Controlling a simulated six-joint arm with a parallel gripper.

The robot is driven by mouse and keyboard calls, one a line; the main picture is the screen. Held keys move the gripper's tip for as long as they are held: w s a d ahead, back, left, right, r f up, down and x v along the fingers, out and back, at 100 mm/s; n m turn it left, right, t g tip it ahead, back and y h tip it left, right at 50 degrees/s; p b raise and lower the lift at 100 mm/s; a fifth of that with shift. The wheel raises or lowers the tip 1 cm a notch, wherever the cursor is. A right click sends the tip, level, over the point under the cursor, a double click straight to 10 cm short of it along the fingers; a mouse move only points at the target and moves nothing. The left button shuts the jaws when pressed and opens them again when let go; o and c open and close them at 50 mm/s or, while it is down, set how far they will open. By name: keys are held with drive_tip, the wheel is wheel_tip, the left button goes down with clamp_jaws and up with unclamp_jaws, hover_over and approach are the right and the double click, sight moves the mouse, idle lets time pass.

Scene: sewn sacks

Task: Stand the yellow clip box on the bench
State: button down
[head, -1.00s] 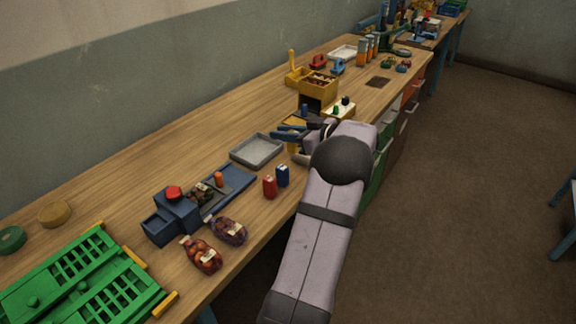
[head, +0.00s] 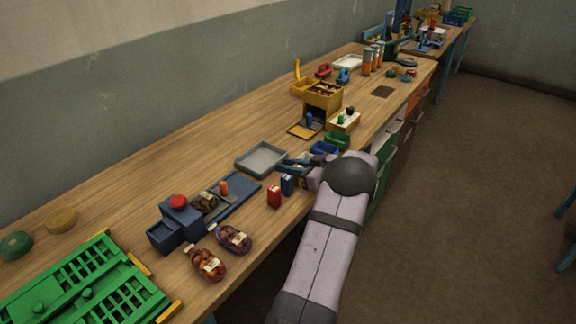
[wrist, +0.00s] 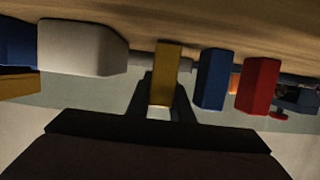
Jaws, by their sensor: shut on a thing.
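The yellow clip box (wrist: 165,72) shows in the wrist view as a narrow upright block between the dark fingers of my gripper (wrist: 160,98). My gripper is shut on it. The wrist picture is inverted, with the bench wood along the top. The box's upper end overlaps the wood there; I cannot tell whether it touches. In the head view my gripper (head: 294,166) is low over the bench's front edge, and the box is not clearly visible behind it. A blue box (head: 287,184) and a red box (head: 274,196) stand just nearer, also in the wrist view (wrist: 210,78).
A grey tray (head: 262,174) lies left of my gripper. A blue bin (head: 324,149) and a green bin (head: 338,141) stand behind it. A pale block (wrist: 82,48) is left of the clip box in the wrist view. Bare bench lies left of the grey tray.

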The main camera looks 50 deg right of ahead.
drive_tip(key=shift+f, duration=0.15)
drive_tip(key=c, duration=1.8)
unclamp_jaws()
drive_tip(key=shift+c, duration=0.2)
drive_tip(key=shift+r, duration=0.25)
drive_tip(key=b+v, duration=0.1)
drive_tip(key=v, duration=1.1)
drive_tip(key=shift+b, duration=0.4)
